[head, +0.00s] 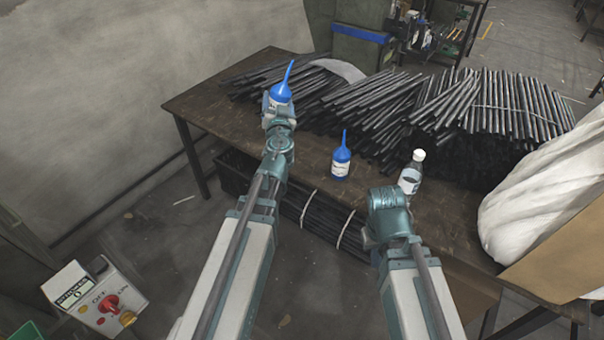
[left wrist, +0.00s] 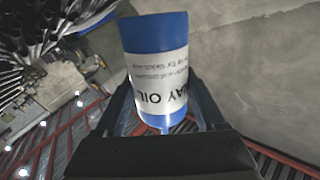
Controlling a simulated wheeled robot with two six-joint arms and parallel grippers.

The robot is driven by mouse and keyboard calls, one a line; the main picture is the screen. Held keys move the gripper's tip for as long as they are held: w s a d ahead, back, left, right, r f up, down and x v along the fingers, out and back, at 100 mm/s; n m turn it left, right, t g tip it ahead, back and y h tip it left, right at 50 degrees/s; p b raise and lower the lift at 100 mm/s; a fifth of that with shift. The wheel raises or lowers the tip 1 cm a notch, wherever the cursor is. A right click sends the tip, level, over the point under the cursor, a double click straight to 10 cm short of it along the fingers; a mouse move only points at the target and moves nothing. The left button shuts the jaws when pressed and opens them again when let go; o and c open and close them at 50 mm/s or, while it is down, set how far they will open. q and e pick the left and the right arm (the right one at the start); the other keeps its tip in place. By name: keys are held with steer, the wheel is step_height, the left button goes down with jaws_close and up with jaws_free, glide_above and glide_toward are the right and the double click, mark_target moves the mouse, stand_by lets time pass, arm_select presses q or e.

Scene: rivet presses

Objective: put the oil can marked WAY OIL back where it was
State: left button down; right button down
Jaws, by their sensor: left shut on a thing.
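The blue oil can with a long spout (head: 281,93) is in my left gripper (head: 278,116), over the left part of the table (head: 212,112). It looks upright in the head view, spout up. In the left wrist view the can (left wrist: 160,75) fills the middle, and its white label reads WAY OIL. The left fingers are shut around its sides. My right gripper (head: 385,205) is near the table's front edge, left of and below a clear bottle; its fingers are hidden by the wrist.
A second blue spouted can (head: 341,161) stands near the table's front edge, its label too small to read. Bundles of dark rods (head: 385,100) cover the table's back. A white sack (head: 545,190) is at the right.

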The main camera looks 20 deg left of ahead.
arm_select(q)
steer(key=s+d+f+h+b, duration=0.1)
steer(key=d+f+h+b, duration=0.2)
steer(key=d+f+b, duration=0.3)
steer(key=s+d+f+m+t+h+b, duration=0.1)
steer(key=d+f+h+b, duration=0.3)
steer(key=f+b, duration=0.5)
step_height(320, 180, down, 3)
steer(key=shift+s+d+r+h, duration=0.25)
steer(key=shift+s+d, duration=0.45)
steer(key=shift+d, duration=0.55)
